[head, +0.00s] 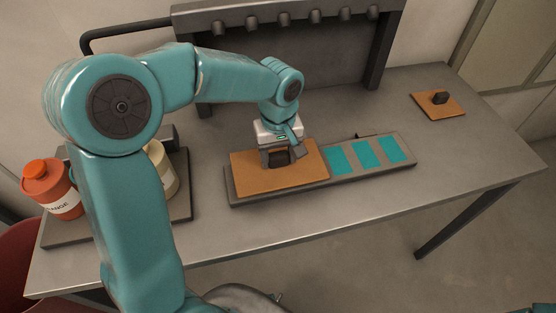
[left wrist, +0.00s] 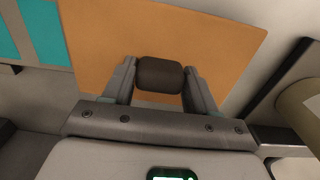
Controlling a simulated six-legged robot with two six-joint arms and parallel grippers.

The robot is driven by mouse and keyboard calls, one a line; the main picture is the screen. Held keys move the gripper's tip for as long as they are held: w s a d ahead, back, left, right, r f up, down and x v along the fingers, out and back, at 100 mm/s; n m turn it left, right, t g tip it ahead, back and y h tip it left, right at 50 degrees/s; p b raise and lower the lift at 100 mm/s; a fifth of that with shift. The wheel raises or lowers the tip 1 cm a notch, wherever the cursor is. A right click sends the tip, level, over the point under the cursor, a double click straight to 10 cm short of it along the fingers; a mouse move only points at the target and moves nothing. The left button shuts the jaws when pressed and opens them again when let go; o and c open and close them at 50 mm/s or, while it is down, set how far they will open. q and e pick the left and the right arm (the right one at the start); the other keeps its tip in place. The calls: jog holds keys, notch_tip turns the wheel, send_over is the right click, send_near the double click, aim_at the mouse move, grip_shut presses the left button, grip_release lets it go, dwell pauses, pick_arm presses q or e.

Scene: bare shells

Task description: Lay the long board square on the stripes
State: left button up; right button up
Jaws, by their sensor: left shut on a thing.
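The long orange board (head: 250,179) lies over the left part of a grey base plate (head: 345,184). Teal stripes (head: 365,153) show on the plate to the right of the board; what is under the board is hidden. My left gripper (head: 279,158) is shut on the board's dark handle (left wrist: 160,75), its fingers on either side of it. In the left wrist view the board (left wrist: 222,40) looks turned relative to the stripes (left wrist: 40,30). I cannot tell whether the board touches the plate. My right gripper is out of view.
A smaller orange board (head: 426,106) with a dark knob lies at the back right. A dark tray (head: 182,200) with an orange-red bottle (head: 52,190) and a cream container (head: 163,168) stands at the left. A dark rack (head: 300,60) with knobs stands behind.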

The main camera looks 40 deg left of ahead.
pick_arm(q)
notch_tip(320, 180, down, 2)
jog(key=shift+f, duration=0.2)
jog(key=shift+f, duration=0.1)
jog(key=o, duration=1.1)
